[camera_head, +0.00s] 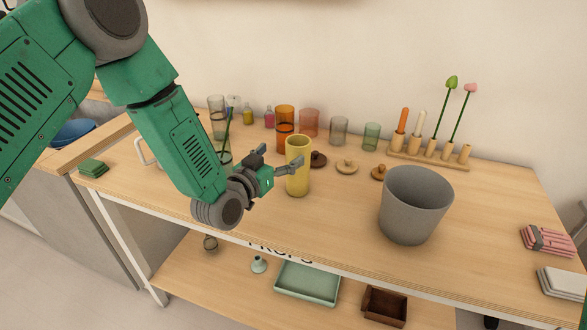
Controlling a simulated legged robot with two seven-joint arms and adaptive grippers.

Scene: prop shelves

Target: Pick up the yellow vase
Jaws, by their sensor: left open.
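The yellow vase (298,170) is a tall, open-topped cylinder standing upright near the middle of the wooden shelf top. My left gripper (283,162) is at the left side of the vase, with its fingers pointing toward it. Its jaws are open. One finger overlaps the vase's left edge in the picture, and I cannot tell whether it touches. The vase's rim and most of its body are visible. My right gripper is not in view.
A grey bucket (414,207) stands to the right of the vase. Orange (285,124) and clear glasses stand behind it, with wooden lids (346,166) to the back right. A wooden holder (430,154) with candles and flowers is at the back. Bare wood lies between vase and bucket.

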